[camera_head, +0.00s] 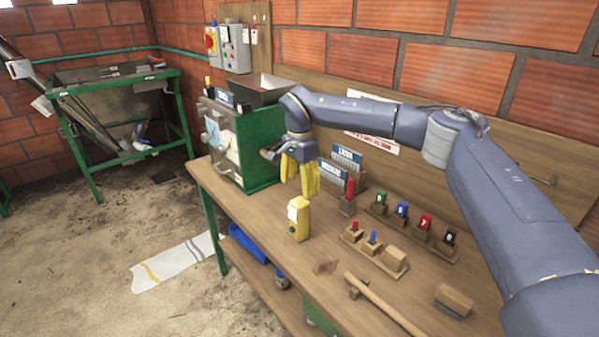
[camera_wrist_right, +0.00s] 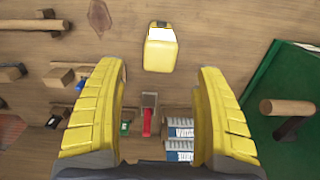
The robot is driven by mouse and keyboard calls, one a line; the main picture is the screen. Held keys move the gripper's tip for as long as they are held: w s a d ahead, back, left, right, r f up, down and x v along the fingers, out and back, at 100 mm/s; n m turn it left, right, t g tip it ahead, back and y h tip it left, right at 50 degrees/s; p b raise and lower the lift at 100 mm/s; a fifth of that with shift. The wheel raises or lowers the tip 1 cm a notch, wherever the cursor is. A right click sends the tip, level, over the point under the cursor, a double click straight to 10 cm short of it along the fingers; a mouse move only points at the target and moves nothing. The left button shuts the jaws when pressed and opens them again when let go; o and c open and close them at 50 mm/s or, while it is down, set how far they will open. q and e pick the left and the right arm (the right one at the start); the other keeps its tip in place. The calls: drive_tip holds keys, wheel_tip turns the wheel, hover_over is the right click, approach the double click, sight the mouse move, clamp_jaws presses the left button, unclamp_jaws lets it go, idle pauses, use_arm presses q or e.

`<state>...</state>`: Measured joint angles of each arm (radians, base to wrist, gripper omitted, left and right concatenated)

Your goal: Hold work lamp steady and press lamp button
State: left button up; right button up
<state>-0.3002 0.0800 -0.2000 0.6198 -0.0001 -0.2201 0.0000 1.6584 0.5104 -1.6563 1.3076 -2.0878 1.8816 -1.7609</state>
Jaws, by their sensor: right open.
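The work lamp (camera_head: 299,219) looks like the small yellow upright block with a white face on the workbench, near its front edge. In the right wrist view the lamp (camera_wrist_right: 160,50) stands ahead, beyond the fingertips and between their lines. My right gripper (camera_head: 300,190) has yellow fingers pointing down, above and behind the lamp, apart from it. In the right wrist view the right gripper (camera_wrist_right: 157,80) is open and empty. I cannot make out the lamp's button. My left gripper is not in view.
The wooden workbench (camera_head: 225,195) holds a green machine (camera_head: 262,150) left of the gripper. A red tool in a wooden holder (camera_head: 348,200), small blocks with coloured pieces (camera_head: 375,250) and a wooden handle (camera_head: 385,305) lie to the right. Blue-and-white boxes (camera_head: 345,158) stand behind.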

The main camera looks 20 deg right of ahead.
sight(300, 213)
wheel_tip(300, 213, down, 11)
drive_tip(key=shift+r, duration=0.2)
idle(0.3)
drive_tip(key=c, duration=1.4)
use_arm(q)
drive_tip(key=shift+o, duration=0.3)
use_arm(e)
drive_tip(key=shift+f, duration=0.1)
drive_tip(key=shift+c, duration=0.2)
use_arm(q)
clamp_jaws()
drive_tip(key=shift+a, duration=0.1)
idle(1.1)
